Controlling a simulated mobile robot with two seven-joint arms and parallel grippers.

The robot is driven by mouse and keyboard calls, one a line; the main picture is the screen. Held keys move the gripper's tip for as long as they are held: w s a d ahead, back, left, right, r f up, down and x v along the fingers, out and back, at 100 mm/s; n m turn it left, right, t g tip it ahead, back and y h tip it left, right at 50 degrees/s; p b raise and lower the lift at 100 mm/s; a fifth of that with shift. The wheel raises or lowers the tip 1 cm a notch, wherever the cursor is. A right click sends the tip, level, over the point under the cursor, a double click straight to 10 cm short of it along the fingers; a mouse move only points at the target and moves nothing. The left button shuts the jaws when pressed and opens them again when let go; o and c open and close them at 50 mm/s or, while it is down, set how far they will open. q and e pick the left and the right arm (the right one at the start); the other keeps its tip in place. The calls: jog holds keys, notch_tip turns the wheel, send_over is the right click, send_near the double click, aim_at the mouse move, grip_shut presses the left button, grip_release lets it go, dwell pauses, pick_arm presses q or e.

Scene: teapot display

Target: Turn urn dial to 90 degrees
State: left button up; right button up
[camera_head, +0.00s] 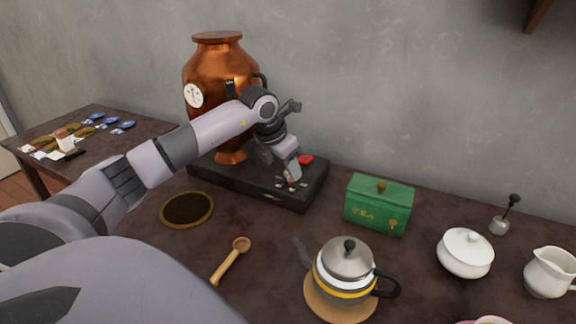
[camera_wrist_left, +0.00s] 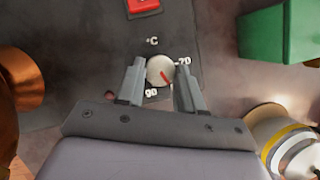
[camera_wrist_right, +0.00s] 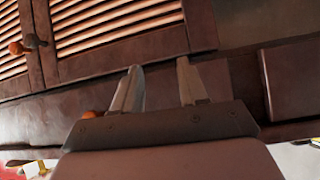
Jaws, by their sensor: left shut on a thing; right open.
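The urn dial (camera_wrist_left: 158,66) is a small white round knob with a red pointer line, set on the dark base plate below a "°C" mark. The label 70 is at its right and 90 below it in the left wrist view. The red line slants to the lower right, between the two labels. My left gripper (camera_wrist_left: 160,75) has one finger on each side of the dial and is shut on it. In the head view my left gripper (camera_head: 291,178) points down at the base and hides the dial. My right gripper (camera_wrist_right: 159,68) is open and empty.
The copper urn (camera_head: 215,70) stands on the black base (camera_head: 235,180), with a red switch (camera_head: 305,159) near the dial. A green tea box (camera_head: 379,205) and a teapot (camera_head: 346,262) are to the right. Louvred cabinet doors (camera_wrist_right: 120,35) face my right gripper.

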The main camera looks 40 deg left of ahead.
pick_arm(q)
jog(key=m, duration=0.1)
jog(key=m+h+p, duration=0.1)
jog(key=m, duration=0.1)
jog(key=m+h, duration=0.1)
jog(key=m, duration=0.1)
jog(key=shift+w+a+r, duration=0.1)
jog(key=shift+a, duration=0.15)
jog(key=m+g, duration=0.1)
jog(key=m, duration=0.1)
jog(key=m+h+p, duration=0.1)
jog(key=m, duration=0.2)
jog(key=shift+w+a+g, duration=0.1)
jog(key=shift+w+g, duration=0.05)
jog(key=shift+g, duration=0.25)
jog(key=o, duration=1)
jog(key=shift+o, duration=0.2)
